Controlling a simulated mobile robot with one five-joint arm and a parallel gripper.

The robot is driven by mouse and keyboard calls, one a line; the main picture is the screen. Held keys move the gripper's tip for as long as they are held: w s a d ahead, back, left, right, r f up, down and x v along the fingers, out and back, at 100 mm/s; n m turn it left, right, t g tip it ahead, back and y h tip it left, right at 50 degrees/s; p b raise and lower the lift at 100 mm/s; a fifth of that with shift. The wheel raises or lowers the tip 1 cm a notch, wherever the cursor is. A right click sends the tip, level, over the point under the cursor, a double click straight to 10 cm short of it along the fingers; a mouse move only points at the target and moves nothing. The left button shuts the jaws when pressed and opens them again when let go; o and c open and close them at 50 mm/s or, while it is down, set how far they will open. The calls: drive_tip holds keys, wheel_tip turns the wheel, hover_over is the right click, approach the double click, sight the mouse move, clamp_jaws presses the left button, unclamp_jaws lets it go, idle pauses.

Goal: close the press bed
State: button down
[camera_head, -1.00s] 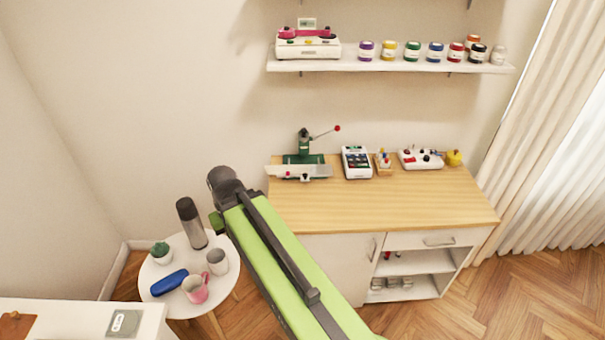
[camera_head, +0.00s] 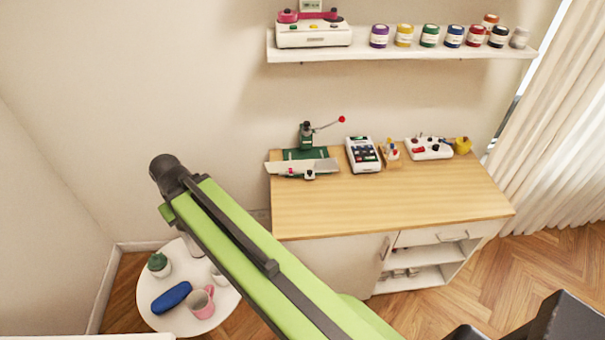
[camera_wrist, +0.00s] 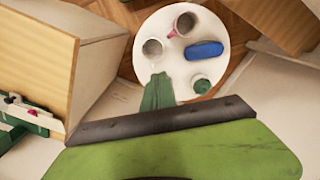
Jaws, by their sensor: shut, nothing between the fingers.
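The press (camera_head: 306,137) stands at the back left of the wooden counter, with a green upright and a lever ending in a red knob at the upper right. Its pale bed plate (camera_head: 290,167) lies in front of a green base, with a small knob at its front. I cannot tell how far the bed is out. Part of the press (camera_wrist: 28,118) also shows at the left edge of the wrist view. My gripper (camera_wrist: 158,80) appears in the wrist view as dark green fingers, shut and empty, pointing over the round side table, apart from the press.
The counter's front (camera_head: 390,207) is clear. A shelf (camera_head: 400,68) hangs above.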

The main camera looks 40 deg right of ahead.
drive_tip(key=w+d+f+m+h+b, duration=0.1)
drive_tip(key=d+f+m+h+b, duration=0.15)
drive_tip(key=d+m, duration=1.15)
drive_tip(key=m+h+b, duration=0.3)
drive_tip(key=m+h, duration=0.1)
drive_tip(key=m, duration=0.9)
approach(312, 178)
drive_tip(key=s+a+r, duration=0.3)
drive_tip(key=a+r, duration=0.3)
drive_tip(key=b+x, duration=0.8)
drive_tip(key=x, duration=0.2)
drive_tip(key=shift+w+a+f, duration=0.15)
drive_tip(key=shift+a, duration=0.05)
drive_tip(key=w+d, duration=0.1)
drive_tip(key=w+d+b, duration=0.1)
drive_tip(key=shift+d+f, duration=0.35)
drive_tip(key=shift+d, duration=0.05)
drive_tip(key=shift+w+d, duration=0.3)
drive_tip(key=shift+d, duration=0.05)
